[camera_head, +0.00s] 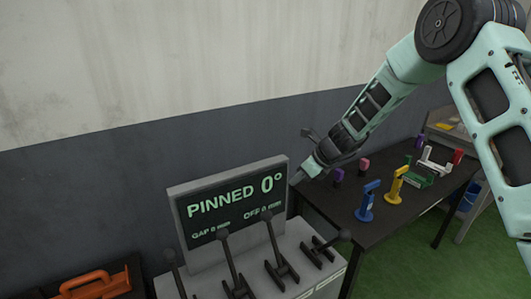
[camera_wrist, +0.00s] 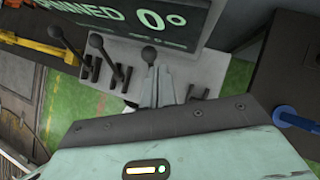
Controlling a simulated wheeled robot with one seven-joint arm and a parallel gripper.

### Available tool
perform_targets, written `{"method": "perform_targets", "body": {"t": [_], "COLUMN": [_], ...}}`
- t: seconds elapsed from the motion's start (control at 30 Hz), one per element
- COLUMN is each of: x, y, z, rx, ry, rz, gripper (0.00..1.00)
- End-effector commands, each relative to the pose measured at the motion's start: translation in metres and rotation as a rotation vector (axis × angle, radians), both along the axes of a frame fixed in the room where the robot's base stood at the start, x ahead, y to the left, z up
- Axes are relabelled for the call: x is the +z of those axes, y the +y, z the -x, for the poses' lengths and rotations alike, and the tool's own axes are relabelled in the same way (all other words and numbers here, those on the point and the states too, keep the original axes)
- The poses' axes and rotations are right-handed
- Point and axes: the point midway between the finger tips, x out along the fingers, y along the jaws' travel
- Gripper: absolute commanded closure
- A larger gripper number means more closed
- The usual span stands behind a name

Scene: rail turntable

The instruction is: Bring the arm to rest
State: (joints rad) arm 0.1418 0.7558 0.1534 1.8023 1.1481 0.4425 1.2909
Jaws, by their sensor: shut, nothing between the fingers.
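My arm reaches in from the upper right in the head view. My gripper (camera_head: 302,177) hangs at the right edge of the display (camera_head: 228,205), above the lever console. In the wrist view my gripper's fingers (camera_wrist: 155,88) are together with nothing between them, over the lever area, and they hide part of it. The display reads "PINNED 0°", with smaller gap and offset lines below. The console (camera_head: 215,255) carries several dark levers (camera_head: 280,250) with ball knobs; one lever (camera_wrist: 100,50) shows left of the fingers in the wrist view.
A dark table (camera_head: 340,205) at right holds a blue piece (camera_head: 367,205), a yellow piece (camera_head: 395,190) and several other coloured pieces. An orange-handled item (camera_head: 95,283) lies at lower left. A wall (camera_head: 100,170) stands behind. Green floor (camera_head: 405,265) is clear at lower right.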

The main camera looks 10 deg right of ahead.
Motion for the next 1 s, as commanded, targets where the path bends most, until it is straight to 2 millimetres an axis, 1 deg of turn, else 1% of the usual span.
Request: {"method": "perform_targets", "body": {"t": [0.07,0.13,0.17,0.23,0.27,0.3,0.37,0.4,0.47,0.5,0.57,0.6,0.7,0.73,0.8,0.83,0.9,1.0], "x": [0.001,0.004,0.007,0.012,0.014,0.017,0.020,0.021,0.020,0.019,0.015,0.011,0.001,-0.002,-0.008,-0.010,-0.013,-0.015], "y": [0.008,0.025,0.035,0.063,0.076,0.093,0.115,0.127,0.141,0.146,0.149,0.148,0.137,0.133,0.122,0.118,0.109,0.103], "z": [0.005,0.018,0.026,0.054,0.070,0.093,0.132,0.159,0.201,0.229,0.270,0.296,0.349,0.361,0.384,0.392,0.404,0.413], "rx": [0.043,0.142,0.205,0.402,0.506,0.655,0.894,1.057,1.308,1.477,1.730,1.896,2.268,2.366,2.563,2.630,2.755,2.849], "ry": [-0.011,-0.039,-0.057,-0.114,-0.145,-0.189,-0.261,-0.311,-0.388,-0.441,-0.518,-0.566,-0.668,-0.694,-0.739,-0.753,-0.776,-0.793], "rz": [0.012,0.040,0.058,0.113,0.141,0.182,0.243,0.283,0.342,0.380,0.434,0.468,0.537,0.554,0.586,0.595,0.610,0.622], "gripper": [1.00,1.00,1.00,1.00,1.00,1.00,1.00,1.00,1.00,1.00,1.00,1.00,1.00,1.00,1.00,1.00,1.00,1.00]}}
